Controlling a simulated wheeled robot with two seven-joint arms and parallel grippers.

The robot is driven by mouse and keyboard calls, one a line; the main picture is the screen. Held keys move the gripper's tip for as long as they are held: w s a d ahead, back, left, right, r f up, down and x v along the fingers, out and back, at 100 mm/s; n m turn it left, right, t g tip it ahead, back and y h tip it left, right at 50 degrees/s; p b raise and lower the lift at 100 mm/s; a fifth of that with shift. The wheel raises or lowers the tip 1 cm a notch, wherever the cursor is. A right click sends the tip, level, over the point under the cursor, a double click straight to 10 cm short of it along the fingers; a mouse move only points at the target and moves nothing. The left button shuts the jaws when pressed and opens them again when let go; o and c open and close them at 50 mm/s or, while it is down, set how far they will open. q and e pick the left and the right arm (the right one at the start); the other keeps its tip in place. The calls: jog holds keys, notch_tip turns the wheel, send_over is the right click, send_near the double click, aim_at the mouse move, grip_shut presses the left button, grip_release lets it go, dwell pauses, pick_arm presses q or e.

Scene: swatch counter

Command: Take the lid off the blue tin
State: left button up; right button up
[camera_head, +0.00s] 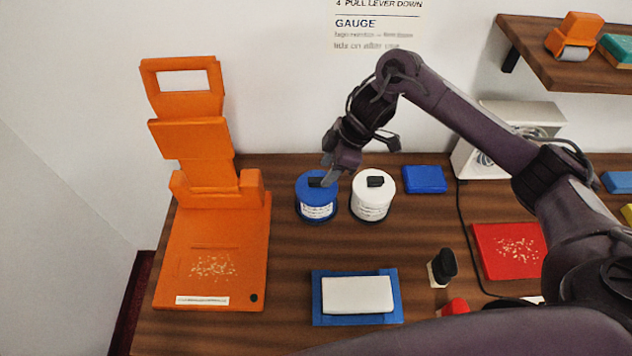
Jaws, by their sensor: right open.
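The blue tin (317,212) stands upright at the back of the counter, with a white label on its front. My left gripper is not in view.
A white tin (370,206) with a black knob stands just right of the blue tin. An orange lever press (212,250) is at the left. A white block (357,295) lies on a blue tray (318,312) in front. A blue block (425,180) and red pad (507,251) are further right.

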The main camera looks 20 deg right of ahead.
aim_at(317, 179)
jog(key=x, duration=0.1)
jog(key=p+x, duration=0.1)
jog(key=x, duration=0.1)
jog(key=shift+w+a+f, duration=0.25)
jog(key=shift+w+a, duration=0.1)
jog(key=shift+a+f, duration=0.1)
jog(key=shift+f, duration=0.25)
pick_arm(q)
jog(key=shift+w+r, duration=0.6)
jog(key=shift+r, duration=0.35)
pick_arm(e)
grip_shut()
